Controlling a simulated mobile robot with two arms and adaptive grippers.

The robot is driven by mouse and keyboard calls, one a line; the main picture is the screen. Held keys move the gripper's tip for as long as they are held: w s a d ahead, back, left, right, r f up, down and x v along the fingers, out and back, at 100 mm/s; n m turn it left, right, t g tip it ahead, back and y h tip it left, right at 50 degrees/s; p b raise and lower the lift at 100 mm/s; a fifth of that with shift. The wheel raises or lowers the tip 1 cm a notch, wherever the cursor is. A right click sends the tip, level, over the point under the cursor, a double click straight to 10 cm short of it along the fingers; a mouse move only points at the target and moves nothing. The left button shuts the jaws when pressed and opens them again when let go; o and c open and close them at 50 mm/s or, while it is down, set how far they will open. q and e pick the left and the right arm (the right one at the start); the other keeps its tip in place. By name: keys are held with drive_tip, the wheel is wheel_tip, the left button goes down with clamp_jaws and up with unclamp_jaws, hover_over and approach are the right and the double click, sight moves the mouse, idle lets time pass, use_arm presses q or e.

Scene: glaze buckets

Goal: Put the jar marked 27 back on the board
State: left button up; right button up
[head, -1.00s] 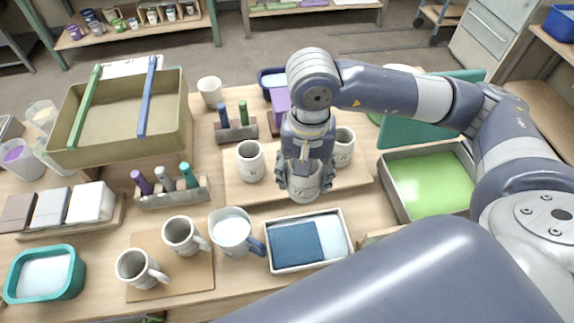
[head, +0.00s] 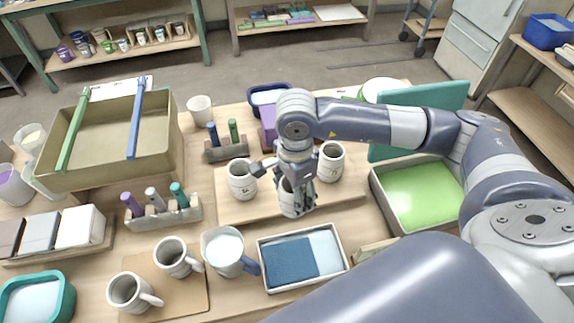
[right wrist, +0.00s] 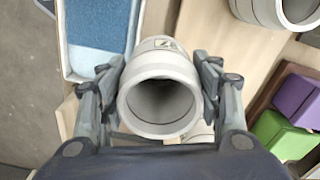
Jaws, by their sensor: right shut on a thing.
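My right gripper (head: 293,182) is shut on a white-grey jar (head: 291,203), upright at the front part of the wooden board (head: 232,210). I cannot tell whether its base touches the board. In the right wrist view the fingers (right wrist: 160,95) press on both sides of the jar (right wrist: 160,130), and its open mouth faces the camera. Part of a dark mark shows on its side, but the number is not readable. Two similar jars stand on the board, one at left (head: 242,182) and one at back right (head: 331,163). My left gripper is not in view.
A tray with a blue cloth (head: 292,260) lies just in front of the board. A white jug (head: 223,250) and two mugs (head: 175,257) stand front left. A green-bottomed tray (head: 425,195) is at right. Marker holders (head: 160,215) stand left of the board.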

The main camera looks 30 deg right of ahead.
drive_tip(key=w+d+p, duration=0.1)
drive_tip(key=w, duration=0.2)
drive_tip(key=w+d+f+p, duration=0.1)
drive_tip(key=w, duration=0.3)
drive_tip(key=w+d+p, duration=0.2)
drive_tip(key=w, duration=0.1)
drive_tip(key=shift+w+f, duration=0.3)
drive_tip(key=shift+f, duration=0.05)
wheel_tip(320, 180, down, 2)
drive_tip(key=shift+a+f+p, duration=0.1)
drive_tip(key=shift+p, duration=0.55)
drive_tip(key=shift+f, duration=0.35)
drive_tip(key=shift+f, duration=0.15)
drive_tip(key=o, duration=1.3)
